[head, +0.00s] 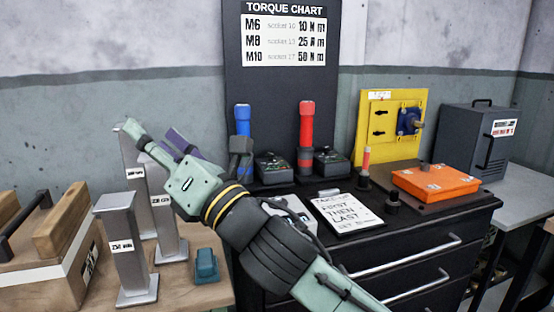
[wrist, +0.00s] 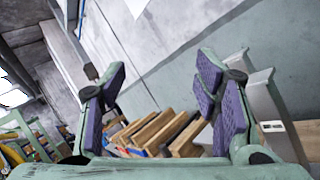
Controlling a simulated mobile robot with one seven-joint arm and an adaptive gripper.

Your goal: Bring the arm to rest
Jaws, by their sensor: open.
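My gripper (head: 160,143) is raised at the left of the head view, in front of the grey posts and pointing up and left. In the wrist view my gripper (wrist: 166,95) shows two purple-padded fingers spread wide apart with nothing between them. Beyond the fingers are wooden blocks (wrist: 158,132) and the wall. My arm reaches up from the bottom right of the head view, over the front left of the black cabinet. No object is in the gripper.
Metal posts (head: 121,245) stand close to my gripper on the wooden bench (head: 210,295). The black cabinet (head: 440,225) bears red (head: 306,125) and blue (head: 242,118) handled tools, a white sign (head: 348,212) and an orange box (head: 436,183). A yellow panel (head: 375,110) stands behind.

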